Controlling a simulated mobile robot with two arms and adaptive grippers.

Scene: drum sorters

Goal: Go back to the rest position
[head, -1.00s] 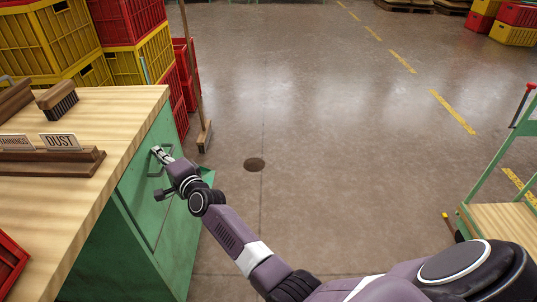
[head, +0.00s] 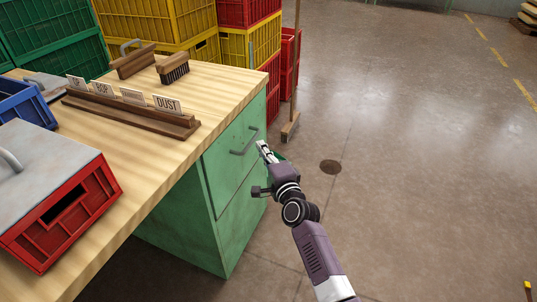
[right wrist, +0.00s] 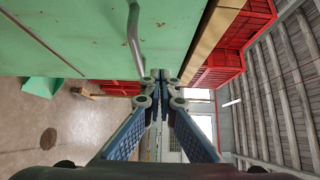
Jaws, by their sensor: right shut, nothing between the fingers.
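My right gripper (head: 263,148) is in front of the green cabinet (head: 180,243), just right of the grey bar handle (head: 245,141) on its front. Its fingers are together and hold nothing. In the right wrist view the fingertips (right wrist: 161,78) meet, and the handle (right wrist: 133,35) shows above and left of them, apart from them. The panel with the handle looks flush with the cabinet. My left gripper is not in view.
The wooden worktop (head: 150,165) bears a red crate (head: 65,215) with a grey lid, a card holder (head: 130,117) and a brush (head: 173,70). Yellow crates (head: 185,25) stack behind. A broom (head: 291,125) stands beside the cabinet. The floor at right is open.

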